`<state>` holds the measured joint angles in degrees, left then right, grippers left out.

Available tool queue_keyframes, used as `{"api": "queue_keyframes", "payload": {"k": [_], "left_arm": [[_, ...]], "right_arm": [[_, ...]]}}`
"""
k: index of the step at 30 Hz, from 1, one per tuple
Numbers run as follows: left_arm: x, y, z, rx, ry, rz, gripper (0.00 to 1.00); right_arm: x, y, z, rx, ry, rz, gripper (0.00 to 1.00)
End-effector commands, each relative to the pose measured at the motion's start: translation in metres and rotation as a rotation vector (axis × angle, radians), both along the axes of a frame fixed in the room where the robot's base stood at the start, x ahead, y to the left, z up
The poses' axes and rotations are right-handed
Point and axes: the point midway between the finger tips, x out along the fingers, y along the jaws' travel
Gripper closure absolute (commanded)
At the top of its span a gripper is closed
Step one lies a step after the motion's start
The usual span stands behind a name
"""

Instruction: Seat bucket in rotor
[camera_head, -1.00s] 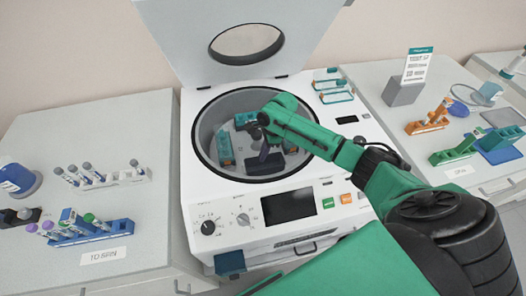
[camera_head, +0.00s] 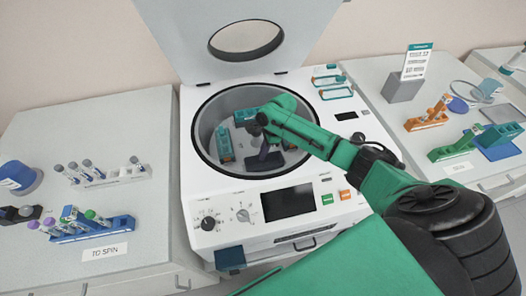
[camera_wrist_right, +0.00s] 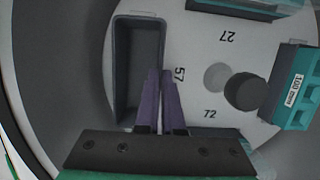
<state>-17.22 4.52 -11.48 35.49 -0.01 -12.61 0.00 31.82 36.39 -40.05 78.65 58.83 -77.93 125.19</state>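The centrifuge (camera_head: 208,203) stands open at the centre, with the rotor (camera_wrist_right: 205,55) inside its bowl. My right gripper (camera_head: 262,150) reaches down into the bowl. In the right wrist view its two purple fingers (camera_wrist_right: 161,100) are close together, one on each side of the right wall of a dark, empty, box-shaped bucket (camera_wrist_right: 138,60). The bucket lies beside the number 57 on the rotor; whether it is fully seated cannot be told. Teal-topped buckets sit at the right (camera_wrist_right: 293,88) and top (camera_wrist_right: 240,6) of that view. My left gripper is not in view.
The raised lid (camera_head: 190,40) stands behind the bowl. Teal frames (camera_head: 332,86) lie on the centrifuge's top right. Tube racks (camera_head: 110,232) stand on the left bench; orange (camera_head: 425,122) and green (camera_head: 455,150) racks stand on the right bench.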

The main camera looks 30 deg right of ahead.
Motion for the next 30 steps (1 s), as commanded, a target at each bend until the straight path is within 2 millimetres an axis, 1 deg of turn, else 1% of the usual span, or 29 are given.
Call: {"api": "queue_keyframes", "payload": {"k": [6,15,22,30], "left_arm": [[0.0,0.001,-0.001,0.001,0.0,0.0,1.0],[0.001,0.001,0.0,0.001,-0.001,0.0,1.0],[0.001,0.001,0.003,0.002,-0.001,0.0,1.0],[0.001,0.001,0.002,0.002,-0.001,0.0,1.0]], "right_arm": [[0.0,0.0,-0.008,0.001,-0.001,-0.001,1.0],[0.0,0.0,-0.009,0.001,-0.001,0.0,1.0],[0.0,0.0,-0.015,0.001,0.0,-0.001,1.0],[0.0,0.0,-0.017,0.0,-0.001,0.0,1.0]]}}
